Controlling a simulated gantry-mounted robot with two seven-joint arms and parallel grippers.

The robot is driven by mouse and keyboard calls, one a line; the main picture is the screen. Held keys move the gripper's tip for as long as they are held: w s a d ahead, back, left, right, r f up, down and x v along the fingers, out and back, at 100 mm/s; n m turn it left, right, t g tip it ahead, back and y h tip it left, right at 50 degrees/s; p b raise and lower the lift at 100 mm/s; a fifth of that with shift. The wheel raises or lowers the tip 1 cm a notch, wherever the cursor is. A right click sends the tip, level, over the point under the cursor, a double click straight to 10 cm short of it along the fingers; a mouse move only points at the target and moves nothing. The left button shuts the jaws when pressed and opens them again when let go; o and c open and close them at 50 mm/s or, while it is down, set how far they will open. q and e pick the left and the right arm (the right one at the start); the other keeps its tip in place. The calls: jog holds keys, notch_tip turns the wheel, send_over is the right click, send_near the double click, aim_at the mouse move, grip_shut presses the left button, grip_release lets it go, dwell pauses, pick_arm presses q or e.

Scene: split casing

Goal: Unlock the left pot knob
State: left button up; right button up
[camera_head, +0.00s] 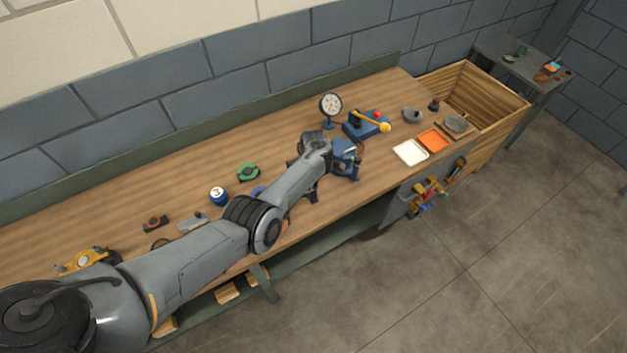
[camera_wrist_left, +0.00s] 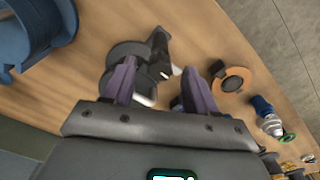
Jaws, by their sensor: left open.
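My left gripper (camera_wrist_left: 160,70) is open, its two dark fingers apart with nothing seen clamped between them. A dark grey round part with a black upright piece (camera_wrist_left: 158,48) lies just beyond the fingertips in the left wrist view; whether it is touched I cannot tell. No part can be surely named as the left pot knob. A blue fixture (camera_head: 346,160) stands beside my left wrist in the head view; a large blue body (camera_wrist_left: 30,35) fills the upper left of the left wrist view. In the head view my forearm hides part of the bench. My right gripper is not in view.
An orange disc (camera_wrist_left: 222,84) lies right of the fingers.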

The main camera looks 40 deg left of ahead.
pick_arm(q)
notch_tip(320, 180, up, 10)
jog(key=p, duration=0.2)
jog(key=shift+p, duration=0.35)
